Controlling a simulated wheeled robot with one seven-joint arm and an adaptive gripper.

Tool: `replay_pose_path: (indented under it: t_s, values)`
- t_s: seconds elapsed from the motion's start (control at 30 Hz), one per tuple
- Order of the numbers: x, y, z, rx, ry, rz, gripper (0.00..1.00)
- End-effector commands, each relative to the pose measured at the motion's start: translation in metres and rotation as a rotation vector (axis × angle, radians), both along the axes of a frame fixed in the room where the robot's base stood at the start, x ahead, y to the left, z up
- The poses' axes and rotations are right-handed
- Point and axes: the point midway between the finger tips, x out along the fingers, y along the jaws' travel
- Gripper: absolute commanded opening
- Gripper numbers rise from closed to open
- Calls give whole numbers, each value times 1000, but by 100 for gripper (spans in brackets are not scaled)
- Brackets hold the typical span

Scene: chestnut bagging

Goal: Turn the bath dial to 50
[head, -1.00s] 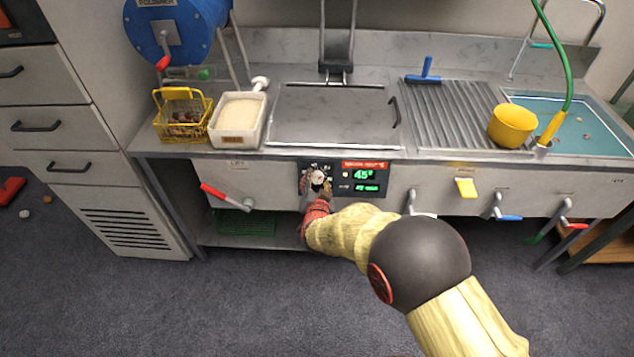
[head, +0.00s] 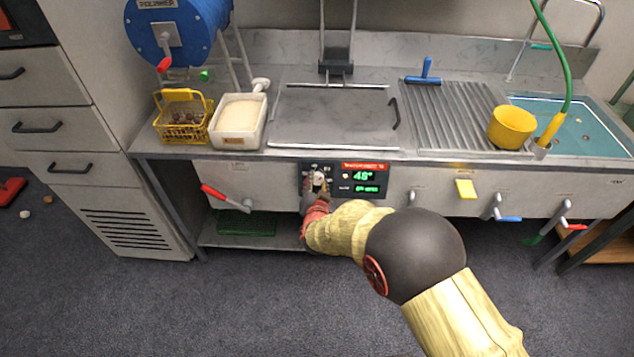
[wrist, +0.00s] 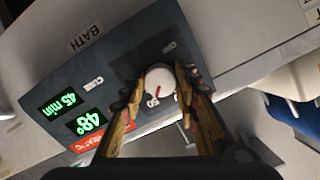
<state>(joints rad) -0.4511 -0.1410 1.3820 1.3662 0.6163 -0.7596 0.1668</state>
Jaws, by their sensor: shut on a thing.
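The bath dial (wrist: 160,80) is a round white knob with a red mark, on the dark control panel (wrist: 125,62) at the front of the steel bench. My gripper (wrist: 163,92) is shut on the dial, with one finger on each side of it. In the head view my gripper (head: 316,188) is at the left part of the panel and partly covers the dial. The green temperature display (wrist: 89,122) reads 48°; it also shows as 48° in the head view (head: 363,176). A second green display (wrist: 60,103) reads 45 min.
A red-handled lever (head: 226,196) is left of the panel, and blue- and red-handled levers are on the right. A yellow basket (head: 183,117), a white tub (head: 238,122) and a yellow pot (head: 511,126) stand on the bench above.

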Motion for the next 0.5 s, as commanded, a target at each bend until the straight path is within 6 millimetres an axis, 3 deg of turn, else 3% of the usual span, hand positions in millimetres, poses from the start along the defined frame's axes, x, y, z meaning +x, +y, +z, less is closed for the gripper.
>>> replay_pose_path:
  t_s: [0.17,0.2,0.5]
  values:
    - [0,0,0,1,0,0,5]
    - [0,0,0,1,0,0,32]
    - [0,0,0,1,0,0,49]
